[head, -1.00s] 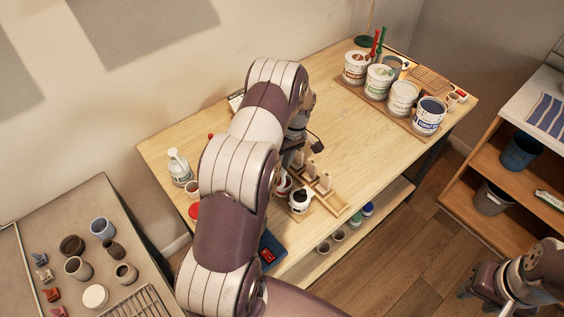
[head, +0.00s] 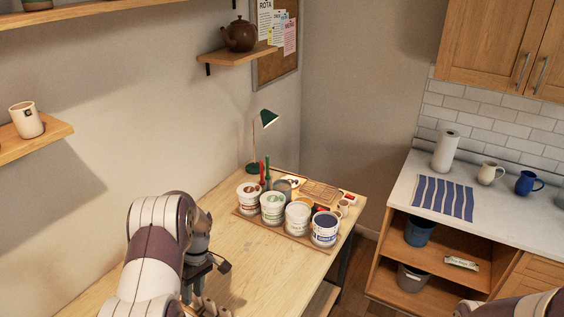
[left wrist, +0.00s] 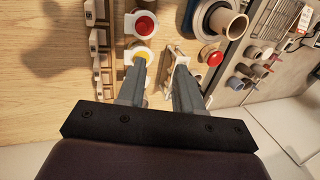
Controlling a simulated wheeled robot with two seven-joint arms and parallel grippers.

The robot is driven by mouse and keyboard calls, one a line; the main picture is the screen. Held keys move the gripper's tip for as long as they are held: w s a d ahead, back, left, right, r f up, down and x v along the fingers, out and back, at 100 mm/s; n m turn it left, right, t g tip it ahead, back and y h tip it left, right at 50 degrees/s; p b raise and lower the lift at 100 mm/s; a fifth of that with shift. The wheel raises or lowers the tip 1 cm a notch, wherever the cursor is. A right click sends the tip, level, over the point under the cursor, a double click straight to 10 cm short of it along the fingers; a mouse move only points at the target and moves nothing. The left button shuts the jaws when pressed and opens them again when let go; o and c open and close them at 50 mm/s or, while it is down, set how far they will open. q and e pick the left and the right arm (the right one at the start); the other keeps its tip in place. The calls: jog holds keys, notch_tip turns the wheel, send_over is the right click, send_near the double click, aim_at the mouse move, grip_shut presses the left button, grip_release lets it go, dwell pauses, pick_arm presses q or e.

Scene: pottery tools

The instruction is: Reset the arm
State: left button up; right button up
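My left arm (head: 150,255) comes in from the lower left in the head view, over the wooden table (head: 250,275). The left gripper's fingertips are hidden there. In the left wrist view my left gripper (left wrist: 160,62) is open, with a clear gap and nothing between its fingers. One fingertip is close to a white jar with yellow inside (left wrist: 140,52); I cannot tell whether they touch. A jar with a red top (left wrist: 143,22) is just beyond. Part of my right arm (head: 510,305) shows at the lower right; its gripper is out of the picture.
Several paint tubs (head: 272,207) stand on a board at the table's far end, by a green lamp (head: 266,119). A counter with a striped cloth (head: 442,198) is at right. A slotted wooden rack (left wrist: 100,60) is left of the fingers. The table's middle is bare.

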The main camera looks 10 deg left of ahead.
pick_arm(q)
jog(key=s+d+f+m+t+b, duration=0.2)
jog(key=s+d+f+m+b, duration=0.1)
jog(key=s+d+m+b, duration=0.4)
jog(key=s+d+f+m+t+h+b, duration=0.1)
jog(key=s+d+f+m+t+b, duration=0.1)
jog(key=s+d+m+b, duration=0.5)
jog(key=d+f+b, duration=0.1)
jog(key=d+b, duration=0.3)
jog(key=b, duration=0.2)
jog(key=shift+s+f+m+t, duration=0.25)
jog(key=shift+f+m+t, duration=0.05)
jog(key=shift+f+m, duration=0.1)
pick_arm(e)
notch_tip(320, 180, down, 20)
pick_arm(q)
jog(key=shift+w, duration=0.1)
pick_arm(e)
jog(key=shift+w, duration=0.15)
jog(key=shift+d, duration=0.1)
